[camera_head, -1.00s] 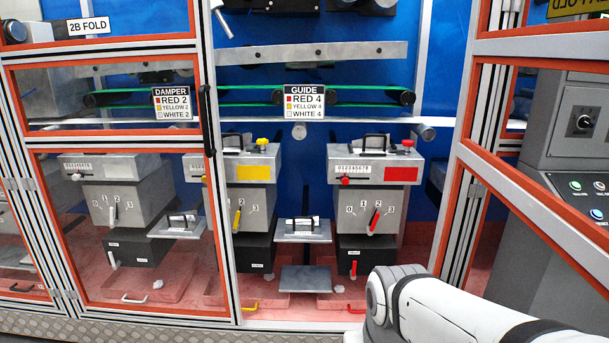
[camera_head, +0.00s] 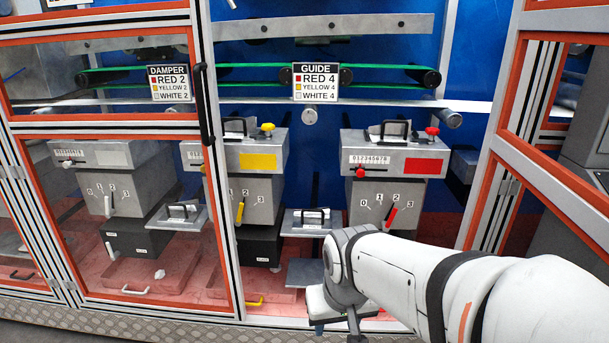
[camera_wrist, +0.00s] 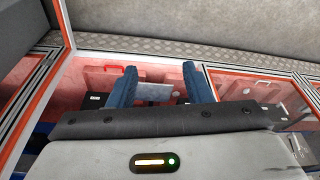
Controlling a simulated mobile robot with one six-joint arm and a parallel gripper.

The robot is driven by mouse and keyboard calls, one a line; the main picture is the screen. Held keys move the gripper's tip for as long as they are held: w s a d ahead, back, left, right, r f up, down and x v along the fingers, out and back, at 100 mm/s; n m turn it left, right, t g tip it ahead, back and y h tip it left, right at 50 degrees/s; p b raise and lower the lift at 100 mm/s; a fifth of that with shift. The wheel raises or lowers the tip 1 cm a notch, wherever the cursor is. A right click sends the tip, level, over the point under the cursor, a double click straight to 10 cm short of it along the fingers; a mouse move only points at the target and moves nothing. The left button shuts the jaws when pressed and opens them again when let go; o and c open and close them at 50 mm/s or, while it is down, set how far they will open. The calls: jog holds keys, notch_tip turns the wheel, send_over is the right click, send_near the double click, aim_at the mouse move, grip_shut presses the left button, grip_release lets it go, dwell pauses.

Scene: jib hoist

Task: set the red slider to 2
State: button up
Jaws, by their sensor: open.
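The red unit is the grey box with a red panel (camera_head: 410,167) at the right of the bay. Its red slider (camera_head: 360,173) is a small red knob below a 0-to-8 scale (camera_head: 369,159), towards the low end; the exact number is too small to read. A red lever (camera_head: 392,214) sits on the 0-to-3 dial below. My gripper (camera_wrist: 160,86) shows two blue fingers spread apart with nothing held between them. In the head view it is low, below and left of the red slider and well apart from it, partly hidden by my arm.
A red knob (camera_head: 432,131) and a black handle top the red unit. The yellow-panel unit (camera_head: 258,161) stands left. A sign (camera_head: 315,82) reads GUIDE, RED 4. Orange-edged frame posts (camera_head: 517,150) bound the opening at right. A closed clear door (camera_head: 110,200) covers the left bay.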

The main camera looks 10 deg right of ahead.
jog(key=w+d+r+m+t+h+b, duration=0.1)
jog(key=w+d+t, duration=0.2)
jog(key=w, duration=0.8)
jog(key=w+d+m+t+h+b, duration=0.15)
jog(key=w+d+t, duration=0.25)
jog(key=w, duration=0.7)
jog(key=m+t+h+b, duration=0.1)
jog(key=m+t+h, duration=0.25)
jog(key=t, duration=0.45)
send_near(361, 176)
jog(key=w+y, duration=0.1)
jog(key=x, duration=0.8)
jog(key=shift+s+d+r, duration=0.1)
jog(key=shift+d+r, duration=0.15)
jog(key=shift+c, duration=0.2)
grip_shut()
